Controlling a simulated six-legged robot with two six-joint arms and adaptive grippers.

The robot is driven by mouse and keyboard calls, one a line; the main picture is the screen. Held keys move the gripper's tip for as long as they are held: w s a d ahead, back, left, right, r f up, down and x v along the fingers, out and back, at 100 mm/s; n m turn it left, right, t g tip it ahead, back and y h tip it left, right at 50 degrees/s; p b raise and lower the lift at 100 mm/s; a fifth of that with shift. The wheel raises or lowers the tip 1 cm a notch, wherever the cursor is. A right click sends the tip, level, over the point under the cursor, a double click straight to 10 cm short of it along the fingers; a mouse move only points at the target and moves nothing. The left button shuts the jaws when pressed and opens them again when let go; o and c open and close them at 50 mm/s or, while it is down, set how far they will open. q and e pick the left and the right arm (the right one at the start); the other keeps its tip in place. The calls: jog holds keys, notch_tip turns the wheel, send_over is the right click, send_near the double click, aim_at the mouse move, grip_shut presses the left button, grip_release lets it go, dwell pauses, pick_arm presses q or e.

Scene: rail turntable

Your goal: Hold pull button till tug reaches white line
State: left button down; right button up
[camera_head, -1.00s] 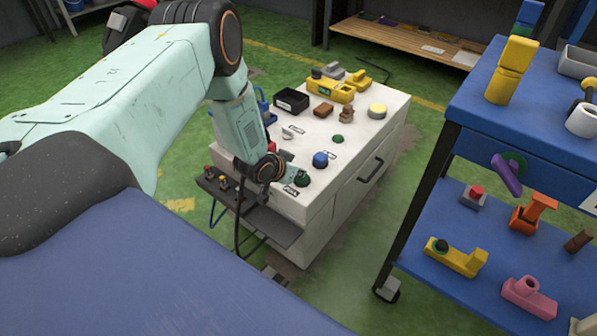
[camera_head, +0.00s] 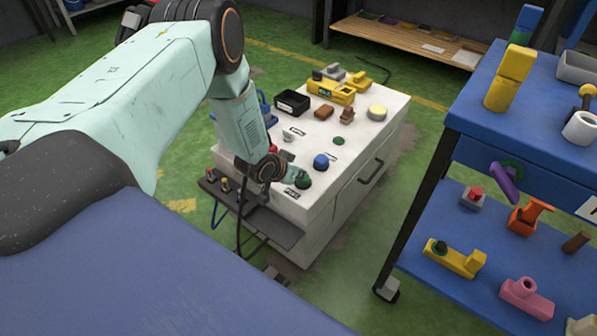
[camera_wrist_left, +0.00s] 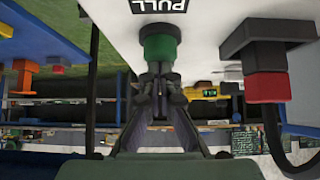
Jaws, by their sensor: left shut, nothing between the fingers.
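The green pull button (camera_head: 303,182) sits at the near corner of the white cabinet top (camera_head: 330,150). In the left wrist view the green button (camera_wrist_left: 160,44) is straight ahead, beside a black PULL label (camera_wrist_left: 158,5). My left gripper (camera_head: 296,173) is shut and empty, its fingertips at the green button. In the wrist view the shut fingertips (camera_wrist_left: 160,80) meet or nearly meet the button's face; I cannot tell whether it is pressed in. I cannot make out a tug or a white line. My right gripper is not in view.
A blue button (camera_head: 321,161) stands just behind the green one. A red knob (camera_wrist_left: 266,88) on a dark mount is close on the right in the wrist view. A blue cart (camera_head: 520,130) with loose parts stands to the right. Green floor lies between cart and cabinet.

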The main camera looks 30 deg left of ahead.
pick_arm(q)
jog(key=r, duration=0.1)
jog(key=r+p, duration=0.1)
jog(key=r, duration=0.1)
jog(key=shift+s+r+p, duration=0.3)
jog(key=p+v, duration=0.4)
jog(key=v, duration=0.4)
jog(key=shift+s+r, duration=0.15)
jog(key=shift+r, duration=0.1)
jog(key=s+d+f+g, duration=0.1)
jog(key=s+d+g, duration=0.2)
jog(key=s, duration=0.8)
jog(key=s+d+f+n+g, duration=0.1)
jog(key=s+d+g, duration=0.2)
jog(key=s+d, duration=0.3)
jog(key=s+d+f+g, duration=0.1)
jog(key=s+d+g, duration=0.2)
jog(key=s, duration=1.3)
jog(key=shift+d+f+y, duration=0.25)
jog(key=shift+d+y, duration=0.15)
jog(key=shift+d, duration=0.25)
